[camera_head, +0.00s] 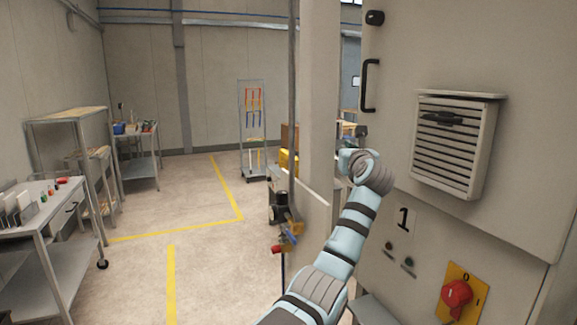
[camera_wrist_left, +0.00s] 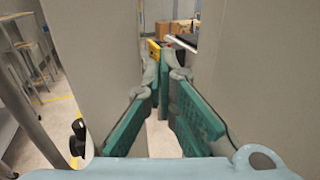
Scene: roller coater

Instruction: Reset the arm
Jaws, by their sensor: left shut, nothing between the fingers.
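My left arm (camera_head: 350,228), pale blue with dark bands, reaches up and away from the bottom middle of the head view, in front of the grey machine cabinet (camera_head: 480,55). Its gripper (camera_head: 358,132) is at the far end, small and mostly hidden behind the wrist. In the left wrist view my left gripper (camera_wrist_left: 164,62) shows two fingers with teal pads, converging ahead. It is shut and empty, pointing into the gap between two pale upright panels. My right gripper is in neither view.
The cabinet carries a louvred vent (camera_head: 452,150), a black handle (camera_head: 368,86) and a red rotary switch (camera_head: 456,293) on a yellow plate. A pale post (camera_head: 318,90) stands just left of the gripper. Shelves and a workbench (camera_head: 40,190) line the left; the floor between is clear.

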